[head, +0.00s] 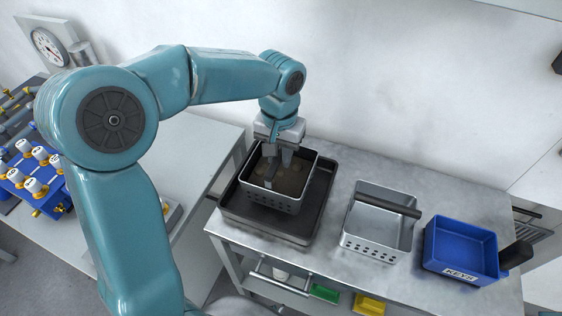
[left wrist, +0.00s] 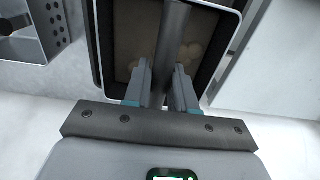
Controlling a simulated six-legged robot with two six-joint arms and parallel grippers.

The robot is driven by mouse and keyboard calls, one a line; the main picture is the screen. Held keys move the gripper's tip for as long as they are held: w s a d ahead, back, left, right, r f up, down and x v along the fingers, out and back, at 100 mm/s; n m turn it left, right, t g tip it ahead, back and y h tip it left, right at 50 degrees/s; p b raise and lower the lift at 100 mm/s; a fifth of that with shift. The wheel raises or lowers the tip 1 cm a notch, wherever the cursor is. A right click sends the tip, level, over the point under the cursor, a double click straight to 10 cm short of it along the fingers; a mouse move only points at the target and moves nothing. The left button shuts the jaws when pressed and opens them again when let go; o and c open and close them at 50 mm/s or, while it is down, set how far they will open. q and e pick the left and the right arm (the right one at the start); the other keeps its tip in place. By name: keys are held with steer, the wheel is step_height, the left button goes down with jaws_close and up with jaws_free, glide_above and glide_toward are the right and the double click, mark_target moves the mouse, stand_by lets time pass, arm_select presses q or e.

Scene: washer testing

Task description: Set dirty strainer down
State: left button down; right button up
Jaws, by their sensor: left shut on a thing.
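The dirty strainer (head: 268,198) is a grey metal basket with a perforated front wall and brownish residue inside. It is inside the outline of a dark tray (head: 262,230) on the metal table; I cannot tell if it touches the tray's floor. My left gripper (head: 277,160) points down into it, shut on the dark bar handle across its top. In the left wrist view, the left gripper (left wrist: 165,84) straddles the handle (left wrist: 173,40), with pale round lumps below. My right gripper is not in view.
A second, empty-looking metal strainer (head: 376,241) with a dark handle stands to the right. Beyond it is a blue bin (head: 450,265) with a dark handle. A blue rack of white-capped parts (head: 30,170) stands on the left bench. The table's back right is clear.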

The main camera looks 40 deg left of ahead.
arm_select(q)
steer(key=f, duration=0.3)
steer(key=shift+w, duration=0.3)
steer(key=shift+s, duration=0.2)
steer(key=shift+w+f, duration=0.1)
steer(key=shift+f, duration=0.1)
steer(key=c, duration=0.9)
jaws_free()
steer(key=shift+r, duration=0.1)
